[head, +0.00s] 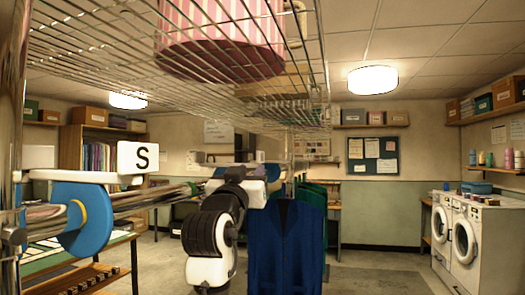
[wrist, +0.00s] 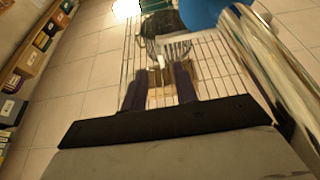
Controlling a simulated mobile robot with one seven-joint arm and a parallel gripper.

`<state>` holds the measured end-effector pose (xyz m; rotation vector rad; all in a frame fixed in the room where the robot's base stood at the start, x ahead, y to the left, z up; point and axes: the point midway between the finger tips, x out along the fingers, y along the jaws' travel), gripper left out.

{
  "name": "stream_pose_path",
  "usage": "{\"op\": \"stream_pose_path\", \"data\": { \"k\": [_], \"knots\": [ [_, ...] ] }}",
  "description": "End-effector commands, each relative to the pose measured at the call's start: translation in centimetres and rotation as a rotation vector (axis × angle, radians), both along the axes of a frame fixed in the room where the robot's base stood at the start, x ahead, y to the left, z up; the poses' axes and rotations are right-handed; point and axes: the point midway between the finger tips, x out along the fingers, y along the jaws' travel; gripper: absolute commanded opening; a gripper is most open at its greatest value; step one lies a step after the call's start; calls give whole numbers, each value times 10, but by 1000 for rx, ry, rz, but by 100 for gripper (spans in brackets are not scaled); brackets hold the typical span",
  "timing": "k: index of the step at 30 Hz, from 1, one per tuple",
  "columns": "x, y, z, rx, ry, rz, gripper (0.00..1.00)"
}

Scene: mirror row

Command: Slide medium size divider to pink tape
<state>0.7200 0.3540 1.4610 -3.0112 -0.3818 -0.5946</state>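A white tag marked "S" (head: 138,162) stands at the left in the head view, close to a blue rounded disc (head: 88,218) on the rail. I see no divider marked medium and no pink tape. My arm rises in the middle of the head view, its wrist near the hanging clothes; the fingertips cannot be made out there. In the wrist view my gripper (wrist: 158,78) points up at the wire shelf, its two dark fingers apart with nothing clear between them. A blue thing (wrist: 202,12), cut off by the top edge, lies beyond the fingers to the right.
A wire shelf (head: 130,42) with a pink-striped box (head: 222,35) hangs overhead. A chrome bar (wrist: 262,62) runs close along the right of the gripper. A blue garment (head: 285,250) hangs beside my arm. White washers (head: 478,245) stand far right, with open floor before them.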

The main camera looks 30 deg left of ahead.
Motion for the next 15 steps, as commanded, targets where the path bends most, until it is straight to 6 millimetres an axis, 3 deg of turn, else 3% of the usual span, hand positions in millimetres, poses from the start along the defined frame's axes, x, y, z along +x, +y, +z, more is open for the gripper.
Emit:
{"op": "stream_pose_path", "data": {
  "k": [9, 15],
  "knots": [
    [62, 16, 32, -1, 2, 0, 29],
    [89, 23, 42, 0, 0, 1, 29]
  ]
}}
